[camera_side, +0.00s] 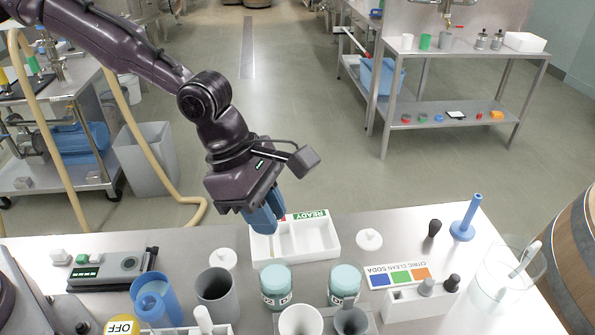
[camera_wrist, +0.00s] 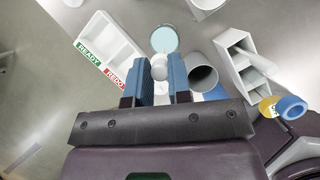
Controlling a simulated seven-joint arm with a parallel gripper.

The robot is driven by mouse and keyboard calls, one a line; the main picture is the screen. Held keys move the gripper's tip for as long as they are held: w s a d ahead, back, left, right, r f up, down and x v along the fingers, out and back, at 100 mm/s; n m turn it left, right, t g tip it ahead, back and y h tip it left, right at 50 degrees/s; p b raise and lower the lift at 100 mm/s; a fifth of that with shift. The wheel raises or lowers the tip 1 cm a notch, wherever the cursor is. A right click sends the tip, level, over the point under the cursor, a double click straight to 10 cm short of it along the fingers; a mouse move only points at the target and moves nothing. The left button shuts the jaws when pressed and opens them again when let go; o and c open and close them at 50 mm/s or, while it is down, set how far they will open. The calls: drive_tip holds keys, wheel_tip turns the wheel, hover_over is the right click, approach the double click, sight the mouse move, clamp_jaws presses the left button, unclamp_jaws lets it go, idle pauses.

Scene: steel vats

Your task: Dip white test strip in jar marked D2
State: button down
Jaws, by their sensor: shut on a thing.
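My gripper (camera_side: 264,218) hangs above the left end of the white tray. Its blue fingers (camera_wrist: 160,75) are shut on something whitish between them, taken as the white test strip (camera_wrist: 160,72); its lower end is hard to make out. In the side view the strip is hidden by the fingers. A jar of pale teal liquid (camera_side: 275,284) stands open in front of the tray; its label ends in 2, but the letter is unclear. It also shows beyond the fingertips in the wrist view (camera_wrist: 165,39). A similar open jar (camera_side: 344,283) stands to its right, its label too small to read.
The tray (camera_side: 325,246) has READY and REDO labels. White lids lie at left (camera_side: 223,258) and right (camera_side: 369,240). A grey cup (camera_side: 217,287), blue cup (camera_side: 155,298), white cup (camera_side: 301,321) and grey funnel-like cup (camera_side: 351,320) crowd the front. A glass beaker (camera_side: 508,268) stands right.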

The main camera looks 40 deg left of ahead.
sight(272, 251)
drive_tip(key=shift+d, duration=0.15)
drive_tip(key=shift+w, duration=0.1)
idle(0.3)
drive_tip(key=shift+f, duration=1.45)
drive_tip(key=shift+f, duration=2.8)
idle(0.5)
